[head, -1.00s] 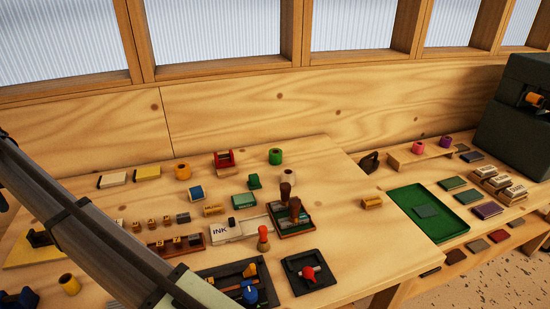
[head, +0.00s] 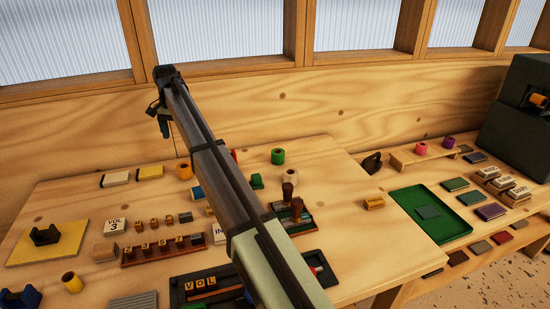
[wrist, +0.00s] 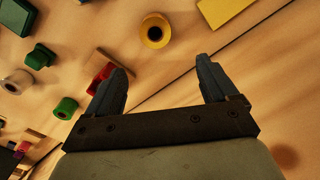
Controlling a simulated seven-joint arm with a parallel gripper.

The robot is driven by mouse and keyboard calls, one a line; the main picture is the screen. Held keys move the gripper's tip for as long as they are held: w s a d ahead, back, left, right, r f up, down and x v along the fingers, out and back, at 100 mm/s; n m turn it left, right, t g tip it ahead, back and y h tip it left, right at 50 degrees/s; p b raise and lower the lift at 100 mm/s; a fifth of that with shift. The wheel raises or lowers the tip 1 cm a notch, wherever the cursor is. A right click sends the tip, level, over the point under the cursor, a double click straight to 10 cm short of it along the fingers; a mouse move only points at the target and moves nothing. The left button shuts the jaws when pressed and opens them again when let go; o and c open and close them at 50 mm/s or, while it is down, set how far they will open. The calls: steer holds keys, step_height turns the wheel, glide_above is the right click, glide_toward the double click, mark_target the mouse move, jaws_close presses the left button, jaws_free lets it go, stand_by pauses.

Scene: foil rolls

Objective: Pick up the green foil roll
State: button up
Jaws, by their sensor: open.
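The green foil roll (head: 278,156) stands upright on the wooden bench, near the back wall, in the head view. In the wrist view the green roll (wrist: 66,108) lies to the left of my gripper (wrist: 163,68), just outside the left finger. My gripper is open, with nothing between its fingers. In the head view my gripper (head: 160,118) is raised near the back wall, left of the green roll and apart from it. My arm crosses the bench and hides part of its middle.
An orange-yellow roll (head: 184,170) and a whitish roll (head: 289,175) stand nearby. A stamp rack (head: 293,212) is in front. Bare bench lies right of the green roll.

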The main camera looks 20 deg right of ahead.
steer(key=w+d+m, duration=0.2)
steer(key=d+m, duration=0.1)
steer(key=d, duration=2)
steer(key=m+y, duration=0.1)
steer(key=m, duration=0.6)
glide_above(278, 151)
steer(key=d, duration=0.2)
steer(key=f, duration=0.4)
steer(key=a+f, duration=0.1)
steer(key=f, duration=0.4)
steer(key=a+f, duration=0.1)
steer(key=f, duration=0.3)
steer(key=shift+s+f, duration=0.15)
steer(key=shift+f, duration=0.2)
steer(key=c, duration=1.2)
steer(key=shift+o, duration=0.2)
